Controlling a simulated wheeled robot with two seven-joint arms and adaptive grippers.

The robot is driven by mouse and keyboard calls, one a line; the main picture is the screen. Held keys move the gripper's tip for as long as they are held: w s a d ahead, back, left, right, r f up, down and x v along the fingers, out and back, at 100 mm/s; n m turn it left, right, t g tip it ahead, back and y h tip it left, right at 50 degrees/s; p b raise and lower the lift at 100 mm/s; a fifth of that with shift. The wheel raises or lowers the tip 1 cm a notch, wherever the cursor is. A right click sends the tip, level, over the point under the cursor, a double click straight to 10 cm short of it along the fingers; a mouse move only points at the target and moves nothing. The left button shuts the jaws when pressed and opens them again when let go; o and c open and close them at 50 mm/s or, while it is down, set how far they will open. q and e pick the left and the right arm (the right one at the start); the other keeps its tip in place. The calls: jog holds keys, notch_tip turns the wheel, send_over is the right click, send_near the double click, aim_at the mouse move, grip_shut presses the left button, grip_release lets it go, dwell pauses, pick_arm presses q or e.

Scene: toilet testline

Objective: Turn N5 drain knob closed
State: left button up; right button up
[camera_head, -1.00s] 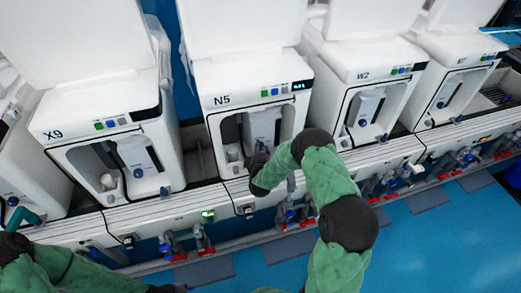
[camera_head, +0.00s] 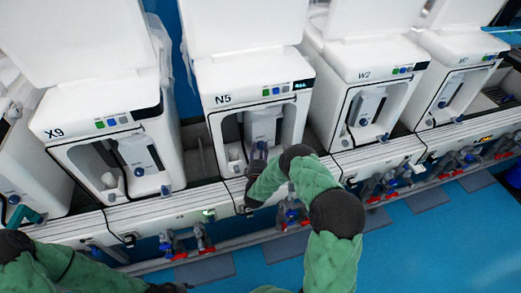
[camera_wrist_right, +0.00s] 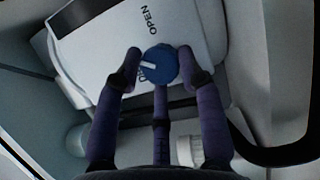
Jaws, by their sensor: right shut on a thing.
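The N5 unit (camera_head: 262,88) is a white machine at the centre of the head view, with an open front bay. In the right wrist view, its blue drain knob (camera_wrist_right: 158,66) sits on a white panel (camera_wrist_right: 95,50). The knob has a white pointer mark pointing to the upper left. The word OPEN is printed above it, and other lettering is partly covered. My right gripper (camera_wrist_right: 160,62) has its dark purple fingers closed around the knob. In the head view, the right gripper (camera_head: 258,152) reaches into the lower front of the bay, hiding the knob.
Similar white units X9 (camera_head: 100,120), W2 (camera_head: 370,75) and W7 (camera_head: 455,65) stand on both sides. Red and blue valves (camera_head: 290,212) line the pipes below the front ledge. A white ribbed cap (camera_wrist_right: 188,150) lies near my fingers.

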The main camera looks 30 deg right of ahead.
jog(key=n, duration=0.2)
jog(key=f+n+t, duration=0.1)
jog(key=shift+s+d+n, duration=0.1)
jog(key=shift+s+n, duration=0.1)
jog(key=shift+n, duration=0.2)
jog(key=shift+d+n+t+y, duration=0.15)
jog(key=shift+n+t, duration=0.4)
jog(key=shift+n, duration=0.5)
jog(key=shift+a+n+t+y, duration=0.15)
jog(key=shift+n+t, duration=0.4)
jog(key=shift+n, duration=0.5)
jog(key=shift+d, duration=0.15)
jog(key=o, duration=1.1)
jog(key=shift+r, duration=0.1)
jog(key=v, duration=0.7)
jog(key=shift+s, duration=0.15)
